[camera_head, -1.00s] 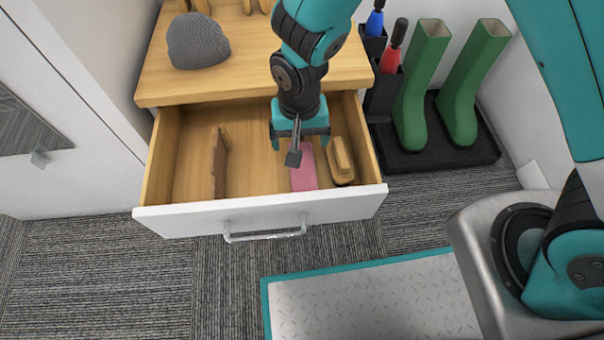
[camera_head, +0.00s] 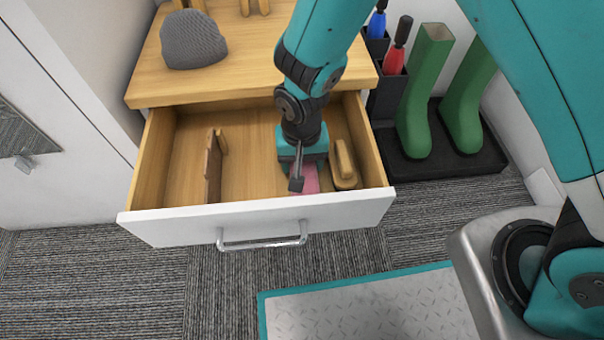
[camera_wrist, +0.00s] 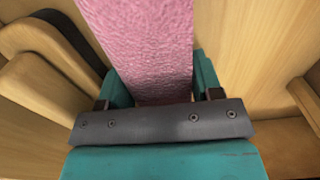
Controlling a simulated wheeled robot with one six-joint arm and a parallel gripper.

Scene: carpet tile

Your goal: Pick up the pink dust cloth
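The pink dust cloth (camera_head: 311,178) lies in the open drawer (camera_head: 262,226), toward its right side. In the head view my gripper (camera_head: 298,172) is down inside the drawer over the cloth and hides much of it. In the wrist view the cloth (camera_wrist: 145,45) runs as a pink strip between the two teal fingers. The fingers stand apart, one on each side of the cloth, close to its edges. I cannot see whether they touch it.
A wooden brush (camera_head: 344,164) lies just right of the cloth. An upright wooden piece (camera_head: 213,165) stands at the drawer's left. A grey knit hat (camera_head: 193,40) sits on top of the cabinet. Green boots (camera_head: 425,95) stand at the right. The drawer's left-middle floor is clear.

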